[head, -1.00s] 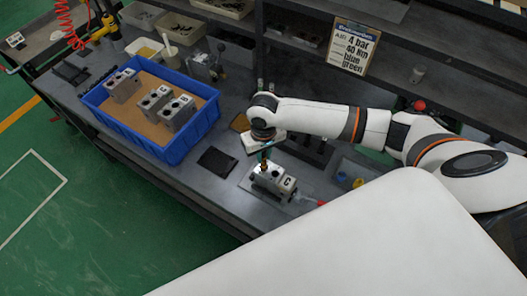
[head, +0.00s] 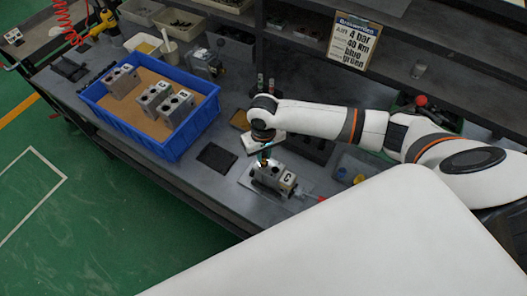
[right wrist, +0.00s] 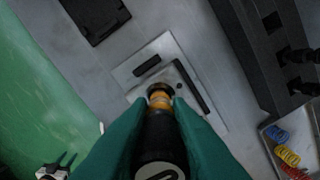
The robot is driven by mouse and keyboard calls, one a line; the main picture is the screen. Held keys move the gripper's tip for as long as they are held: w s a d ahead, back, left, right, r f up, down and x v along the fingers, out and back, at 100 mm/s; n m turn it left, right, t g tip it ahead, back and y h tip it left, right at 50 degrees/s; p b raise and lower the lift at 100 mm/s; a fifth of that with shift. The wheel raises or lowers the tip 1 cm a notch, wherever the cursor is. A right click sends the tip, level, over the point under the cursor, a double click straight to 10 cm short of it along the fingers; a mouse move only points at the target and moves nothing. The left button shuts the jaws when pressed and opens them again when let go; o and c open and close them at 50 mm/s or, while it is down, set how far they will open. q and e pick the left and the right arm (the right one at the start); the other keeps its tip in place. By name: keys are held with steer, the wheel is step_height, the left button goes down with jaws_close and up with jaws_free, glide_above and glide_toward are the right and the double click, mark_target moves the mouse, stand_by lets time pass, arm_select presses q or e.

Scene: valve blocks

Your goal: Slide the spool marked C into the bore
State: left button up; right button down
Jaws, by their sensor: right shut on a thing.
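In the head view, the grey valve block marked C (head: 274,176) stands on a light plate (head: 250,184) at the front of the bench. My right gripper (head: 265,154) is directly above its left part, pointing down. In the right wrist view, the green fingers of my right gripper (right wrist: 160,118) are shut on a dark spool (right wrist: 158,142) with orange-gold bands near its far end. A white label shows on it, its letter partly cut off. The spool's far end meets the block (right wrist: 158,66) in the picture; I cannot tell whether it is inside the bore. My left gripper is not in view.
A blue crate (head: 171,153) with several grey blocks stands at the left. A black pad (head: 217,157) lies between crate and plate. A red-tipped item (head: 314,197) lies right of the block. Coloured springs (right wrist: 287,155) lie in a tray (right wrist: 268,132). Shelves close off the back.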

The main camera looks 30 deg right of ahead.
steer(key=shift+f+b, duration=0.45)
steer(key=shift+f, duration=0.75)
steer(key=c, duration=1.3)
jaws_free()
steer(key=shift+o, duration=0.2)
step_height(320, 180, up, 12)
steer(key=shift+b, duration=0.85)
steer(key=shift+f, duration=0.1)
